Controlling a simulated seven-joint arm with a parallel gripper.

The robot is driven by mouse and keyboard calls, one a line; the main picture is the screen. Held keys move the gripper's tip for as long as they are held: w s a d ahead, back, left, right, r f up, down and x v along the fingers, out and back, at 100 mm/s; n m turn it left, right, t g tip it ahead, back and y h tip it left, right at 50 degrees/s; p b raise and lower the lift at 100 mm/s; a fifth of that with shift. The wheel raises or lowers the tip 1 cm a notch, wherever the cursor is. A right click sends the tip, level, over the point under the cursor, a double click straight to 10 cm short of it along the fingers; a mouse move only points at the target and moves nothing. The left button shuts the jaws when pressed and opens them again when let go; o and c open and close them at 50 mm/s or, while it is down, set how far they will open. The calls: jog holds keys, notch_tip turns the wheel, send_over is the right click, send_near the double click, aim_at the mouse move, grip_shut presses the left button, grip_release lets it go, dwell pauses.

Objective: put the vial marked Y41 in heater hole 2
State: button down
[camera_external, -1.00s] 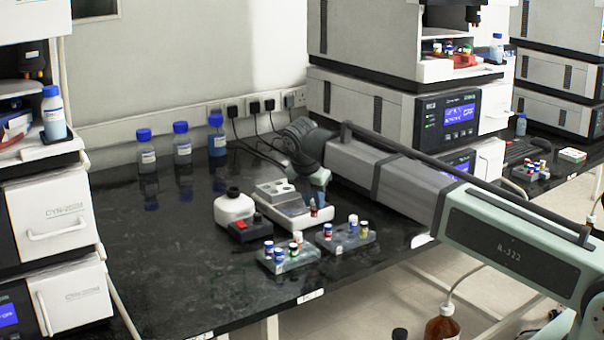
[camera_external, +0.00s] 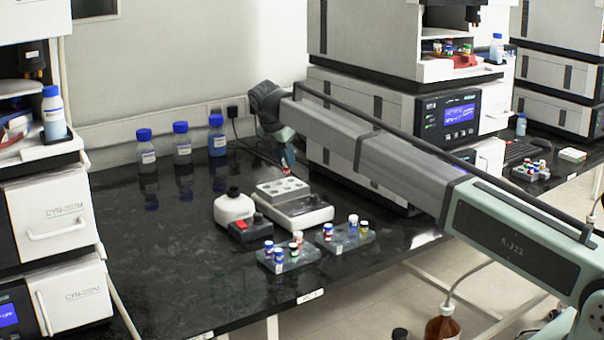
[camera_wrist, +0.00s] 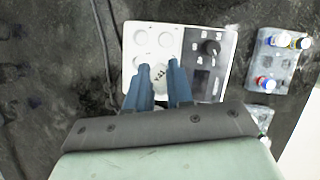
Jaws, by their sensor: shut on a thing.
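My gripper (camera_external: 287,163) is shut on a vial, raised above the bench at the back edge of the heater. In the wrist view my gripper (camera_wrist: 160,88) has the vial's white cap (camera_wrist: 158,73) between its fingers. The cap carries small dark marks that I cannot read surely. In the wrist view the heater (camera_wrist: 228,52) shows a few empty holes. My fingers and the vial hide others, and I see no hole numbers.
Two racks hold several capped vials, the left rack (camera_external: 288,264) and the right rack (camera_external: 345,241). A white bottle (camera_external: 233,207) and a dark box with a red switch (camera_external: 248,230) stand left of the heater. Blue-capped bottles (camera_external: 182,145) stand at the back. The bench left is clear.

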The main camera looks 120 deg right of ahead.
aim_at(284, 172)
jog(key=shift+f, duration=1.8)
jog(key=shift+f, duration=1.2)
dwell(1.0)
jog(key=c, duration=0.9)
grip_release()
jog(key=shift+o, duration=0.3)
jog(key=shift+o, duration=1.2)
jog(key=shift+r, duration=0.2)
jog(key=shift+r, duration=2.85)
